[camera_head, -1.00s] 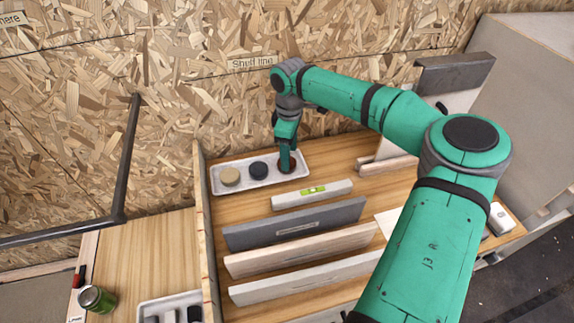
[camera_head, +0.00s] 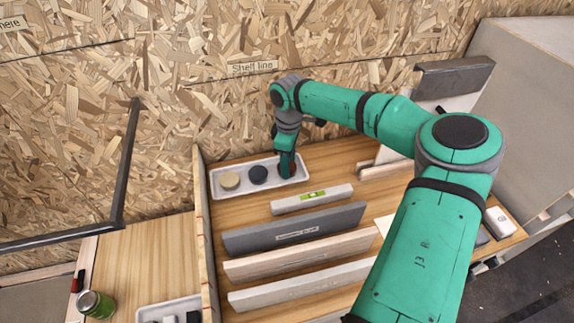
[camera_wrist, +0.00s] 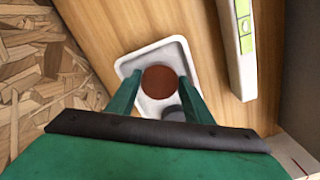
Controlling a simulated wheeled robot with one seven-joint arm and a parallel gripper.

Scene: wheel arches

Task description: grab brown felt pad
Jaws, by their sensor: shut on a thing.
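The brown felt pad (camera_wrist: 159,81) is a round disc at one end of the white tray (camera_wrist: 181,45). My gripper (camera_wrist: 159,92) is shut on it, with one green finger on each side in the wrist view. In the head view my gripper (camera_head: 287,170) points down at the right end of the tray (camera_head: 218,191) and mostly hides the pad. I cannot tell whether the pad is clear of the tray floor.
A dark round pad (camera_head: 258,174) and a tan one (camera_head: 230,181) lie in the tray to the left. A spirit level (camera_head: 312,198) and several boards (camera_head: 294,230) lie in front. The chipboard wall (camera_head: 190,110) rises close behind the tray.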

